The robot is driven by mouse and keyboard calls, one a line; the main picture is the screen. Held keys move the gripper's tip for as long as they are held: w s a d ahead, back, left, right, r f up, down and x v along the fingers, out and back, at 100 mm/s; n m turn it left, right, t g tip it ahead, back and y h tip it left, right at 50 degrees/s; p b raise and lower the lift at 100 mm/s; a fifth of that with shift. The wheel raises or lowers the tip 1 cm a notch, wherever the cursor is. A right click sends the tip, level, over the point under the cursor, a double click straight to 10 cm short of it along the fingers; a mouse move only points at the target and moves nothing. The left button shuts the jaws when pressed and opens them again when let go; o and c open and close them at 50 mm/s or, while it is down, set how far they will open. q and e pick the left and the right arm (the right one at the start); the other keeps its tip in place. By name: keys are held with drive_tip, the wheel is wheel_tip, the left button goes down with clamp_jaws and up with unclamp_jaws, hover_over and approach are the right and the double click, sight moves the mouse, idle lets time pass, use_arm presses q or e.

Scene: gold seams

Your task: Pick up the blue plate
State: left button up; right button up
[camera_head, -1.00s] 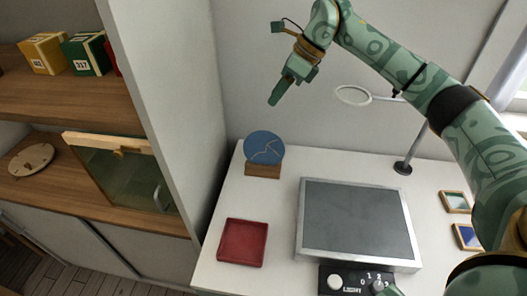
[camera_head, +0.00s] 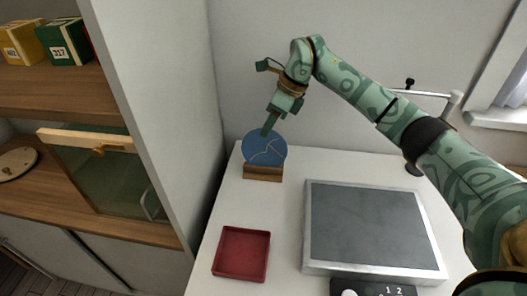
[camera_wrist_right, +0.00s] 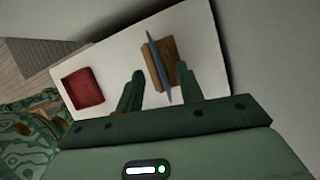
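The blue plate (camera_head: 264,150) has gold seam lines and stands upright in a wooden stand (camera_head: 262,172) at the back left of the white table. My right gripper (camera_head: 268,128) is above the plate's upper edge, pointing down, its near finger overlapping the plate in the head view. In the right wrist view the plate (camera_wrist_right: 158,66) shows edge-on, between the two fingers of the open right gripper (camera_wrist_right: 158,92). Whether the fingers touch it cannot be told. The stand (camera_wrist_right: 166,58) shows there too. My left gripper is not in view.
A red square tray (camera_head: 241,254) lies in front of the stand. A grey-topped panel (camera_head: 370,228) with a control box (camera_head: 372,288) fills the table's middle. A cabinet wall (camera_head: 160,110) rises close on the left. A lamp (camera_head: 448,102) is partly behind my right arm.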

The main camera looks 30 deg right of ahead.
sight(264, 149)
drive_tip(key=x, duration=0.2)
drive_tip(key=shift+w+a+f, duration=0.15)
drive_tip(key=shift+f, duration=0.2)
drive_tip(key=shift+r, duration=0.1)
drive_tip(key=shift+c, duration=0.4)
clamp_jaws()
drive_tip(key=shift+r, duration=0.15)
idle(0.5)
